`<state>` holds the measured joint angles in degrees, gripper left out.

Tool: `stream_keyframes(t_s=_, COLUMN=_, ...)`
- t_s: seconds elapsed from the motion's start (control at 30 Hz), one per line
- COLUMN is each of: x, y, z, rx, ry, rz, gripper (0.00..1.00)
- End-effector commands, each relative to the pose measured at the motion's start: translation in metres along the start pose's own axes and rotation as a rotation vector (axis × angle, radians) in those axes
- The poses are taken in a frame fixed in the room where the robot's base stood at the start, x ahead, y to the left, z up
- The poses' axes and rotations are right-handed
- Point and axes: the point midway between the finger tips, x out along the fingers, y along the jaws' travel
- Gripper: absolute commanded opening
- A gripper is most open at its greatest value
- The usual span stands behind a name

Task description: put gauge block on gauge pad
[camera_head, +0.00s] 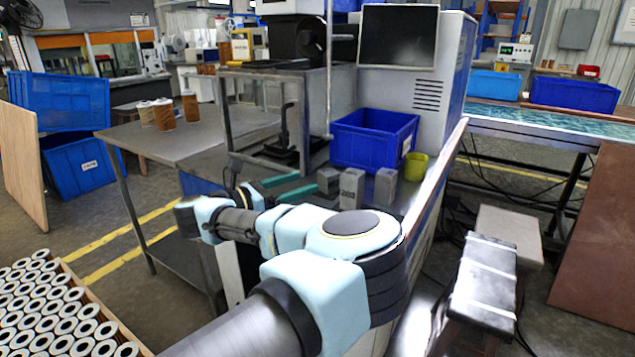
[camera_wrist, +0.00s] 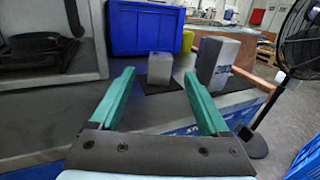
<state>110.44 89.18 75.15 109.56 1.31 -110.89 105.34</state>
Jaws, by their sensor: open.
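My gripper (camera_head: 303,184) is open, with its two green fingers apart and nothing between them; it also shows in the wrist view (camera_wrist: 160,76). In the wrist view a small grey block (camera_wrist: 160,67) stands beyond the gap between the fingers, on a thin dark pad (camera_wrist: 150,87). A larger, lettered block (camera_wrist: 218,60) stands to its right. I cannot tell for certain which block or pad is the gauge one.
A blue bin (camera_head: 372,138) and a yellow-green cup (camera_head: 416,166) stand behind the blocks. A metal-framed stand (camera_head: 222,115) rises left of the bin. The bench's right edge (camera_head: 437,180) lies close past the right block. A black fan (camera_wrist: 295,45) shows at far right.

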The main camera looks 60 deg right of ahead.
Motion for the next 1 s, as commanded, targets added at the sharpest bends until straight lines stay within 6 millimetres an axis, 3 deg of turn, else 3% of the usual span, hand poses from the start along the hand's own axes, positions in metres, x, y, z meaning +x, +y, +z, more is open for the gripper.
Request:
stream_keyframes(t_s=0.2, x=-0.026, y=0.004, z=0.003, rx=-0.004, ry=0.000, rz=0.009, gripper=0.80)
stream_keyframes(t_s=0.73, x=-0.037, y=0.005, z=0.001, rx=-0.013, ry=-0.002, rz=0.019, gripper=0.80)
stream_keyframes(t_s=0.87, x=-0.066, y=0.050, z=0.006, rx=-0.126, ry=-0.023, rz=0.179, gripper=0.80)
stream_keyframes(t_s=0.97, x=-0.118, y=0.112, z=0.010, rx=-0.317, ry=-0.077, rz=0.420, gripper=0.80)
stream_keyframes(t_s=1.0, x=-0.146, y=0.138, z=0.010, rx=-0.415, ry=-0.112, rz=0.532, gripper=0.80)
